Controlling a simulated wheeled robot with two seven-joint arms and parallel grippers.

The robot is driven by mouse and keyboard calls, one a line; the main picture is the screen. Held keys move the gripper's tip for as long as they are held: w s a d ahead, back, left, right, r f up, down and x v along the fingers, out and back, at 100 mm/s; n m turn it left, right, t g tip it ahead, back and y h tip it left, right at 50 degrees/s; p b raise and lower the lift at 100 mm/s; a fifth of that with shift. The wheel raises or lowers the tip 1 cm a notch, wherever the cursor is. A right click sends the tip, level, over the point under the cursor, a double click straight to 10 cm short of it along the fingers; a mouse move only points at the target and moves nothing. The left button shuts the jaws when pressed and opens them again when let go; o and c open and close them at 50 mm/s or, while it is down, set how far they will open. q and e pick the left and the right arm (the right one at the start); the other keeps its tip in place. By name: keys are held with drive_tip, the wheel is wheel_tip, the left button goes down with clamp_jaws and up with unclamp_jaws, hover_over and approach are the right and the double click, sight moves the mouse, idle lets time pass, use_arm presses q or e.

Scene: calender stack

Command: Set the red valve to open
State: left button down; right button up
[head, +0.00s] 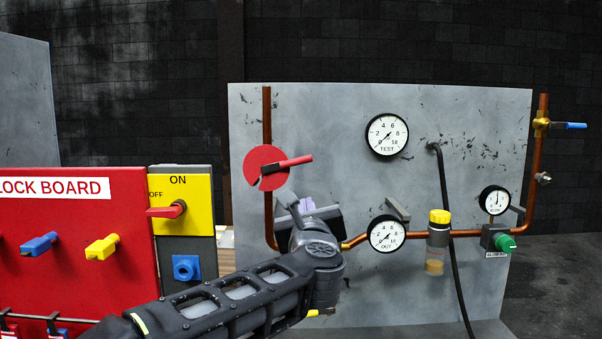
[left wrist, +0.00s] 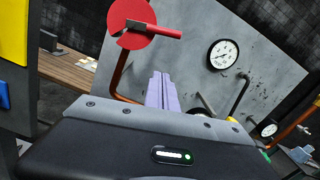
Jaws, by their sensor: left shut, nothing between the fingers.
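The red valve (head: 296,161) is on the vertical copper pipe at the left of the grey panel. Its red lever points right and slightly up, across the pipe, over a red disc (head: 262,166) with a dark notch. In the left wrist view the red lever (left wrist: 155,30) points right at the top, in front of the disc. My left gripper (head: 305,204) is just below the lever, apart from it. In the left wrist view its pale purple fingers (left wrist: 160,90) are together and empty, pointing up below the lever. My right gripper is in neither view.
A red lock board (head: 75,220) and a yellow switch box (head: 196,212) stand left of the panel. Gauges (head: 387,134), a yellow-capped filter (head: 438,240), a green knob (head: 505,243) and a blue-handled valve (head: 570,125) are to the right. The panel between lever and top gauge is clear.

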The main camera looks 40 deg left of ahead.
sight(278, 163)
use_arm(q)
drive_tip(key=w+a+r+p, duration=0.4)
drive_tip(key=w+a+p, duration=0.3)
drive_tip(key=shift+w+r, duration=0.2)
drive_tip(key=shift+w, duration=0.2)
idle(0.3)
